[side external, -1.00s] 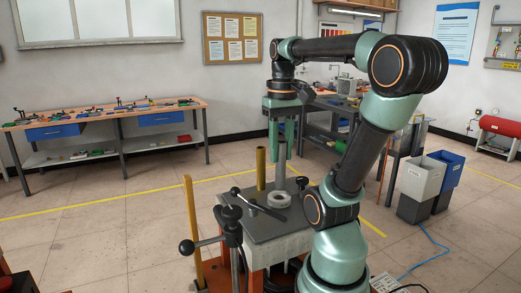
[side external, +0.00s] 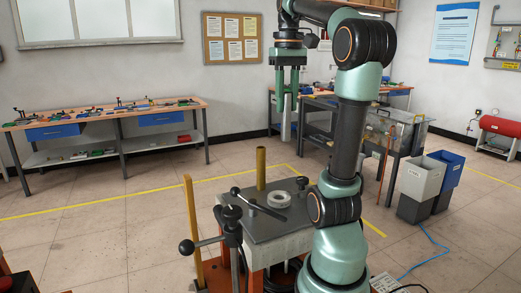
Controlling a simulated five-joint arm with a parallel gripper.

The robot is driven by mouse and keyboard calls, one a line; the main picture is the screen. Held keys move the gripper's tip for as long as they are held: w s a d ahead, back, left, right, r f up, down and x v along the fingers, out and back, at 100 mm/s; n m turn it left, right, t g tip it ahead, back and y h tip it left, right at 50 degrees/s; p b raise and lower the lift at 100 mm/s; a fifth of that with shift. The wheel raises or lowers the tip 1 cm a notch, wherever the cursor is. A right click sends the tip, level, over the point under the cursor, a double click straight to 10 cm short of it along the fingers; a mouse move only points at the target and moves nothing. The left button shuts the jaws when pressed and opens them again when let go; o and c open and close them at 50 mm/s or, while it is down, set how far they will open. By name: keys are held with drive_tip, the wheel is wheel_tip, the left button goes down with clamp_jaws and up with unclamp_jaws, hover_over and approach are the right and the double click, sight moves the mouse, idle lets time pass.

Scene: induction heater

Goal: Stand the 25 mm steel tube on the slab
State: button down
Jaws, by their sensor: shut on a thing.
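My gripper (side external: 287,88) is shut on a grey steel tube (side external: 287,118). It holds the tube upright by its upper part, in the air well above the slab. The dark grey slab (side external: 262,230) lies on the heater stand at the centre of the side external view. The tube's lower end is clear of everything. The picture does not show the tube's size.
A brass-coloured tube (side external: 261,168) stands upright at the slab's back left. A grey ring (side external: 279,199) lies on the slab. A black-handled clamp (side external: 232,215) and a yellow post (side external: 193,232) stand at the front left. Bare slab shows around the ring.

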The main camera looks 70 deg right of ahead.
drive_tip(key=s+d+r, duration=0.1)
drive_tip(key=d+r, duration=0.4)
drive_tip(key=r, duration=0.1)
wheel_tip(320, 180, down, 20)
drive_tip(key=shift+r, duration=0.15)
idle(0.5)
drive_tip(key=shift+s, duration=0.1)
drive_tip(key=c, duration=0.6)
unclamp_jaws()
